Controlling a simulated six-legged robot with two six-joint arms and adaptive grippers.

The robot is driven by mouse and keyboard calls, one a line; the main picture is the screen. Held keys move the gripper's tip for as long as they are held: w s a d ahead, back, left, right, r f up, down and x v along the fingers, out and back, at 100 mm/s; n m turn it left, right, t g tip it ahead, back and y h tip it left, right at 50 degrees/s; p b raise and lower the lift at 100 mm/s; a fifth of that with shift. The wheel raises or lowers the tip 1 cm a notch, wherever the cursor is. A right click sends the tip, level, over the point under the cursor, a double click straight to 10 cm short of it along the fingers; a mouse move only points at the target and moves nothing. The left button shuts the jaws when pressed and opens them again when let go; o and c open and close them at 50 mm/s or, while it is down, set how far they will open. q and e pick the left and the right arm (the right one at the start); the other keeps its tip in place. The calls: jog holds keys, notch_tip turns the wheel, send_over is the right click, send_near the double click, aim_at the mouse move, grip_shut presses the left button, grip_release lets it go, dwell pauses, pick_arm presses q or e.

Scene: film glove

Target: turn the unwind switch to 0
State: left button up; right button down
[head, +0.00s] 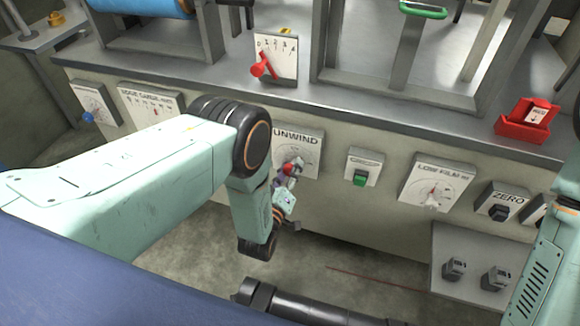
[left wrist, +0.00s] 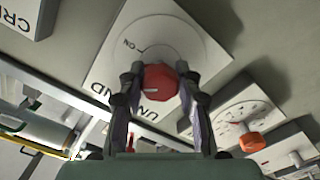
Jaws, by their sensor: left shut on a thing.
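The unwind switch is a red knob (left wrist: 160,82) on a white panel (head: 300,140) lettered UNWIND, on the front of the machine. In the left wrist view the panel is upside down, with a round dial and an ON mark beyond the knob. My left gripper (head: 292,172) is at the panel, and in the left wrist view its two fingers (left wrist: 160,90) are shut on the knob's sides. A pale line shows on the knob's face, pointing left in that view. The 0 mark cannot be made out. My right gripper is not in view.
A green switch (head: 360,178), the LOW FILM dial (head: 435,185) and the ZERO switch (head: 500,210) sit to the right. A blue knob (head: 88,117) is at the far left. A red lever (head: 262,66) stands on the ledge above. A grey box (head: 480,245) juts out at lower right.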

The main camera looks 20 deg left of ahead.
pick_arm(q)
jog(key=n+p, duration=0.1)
jog(key=n, duration=0.4)
jog(key=shift+n, duration=0.3)
jog(key=shift+n+p, duration=0.6)
jog(key=shift+n, duration=1.6)
jog(key=o, duration=1.2)
jog(key=s, duration=1.2)
jog(key=shift+a, duration=0.2)
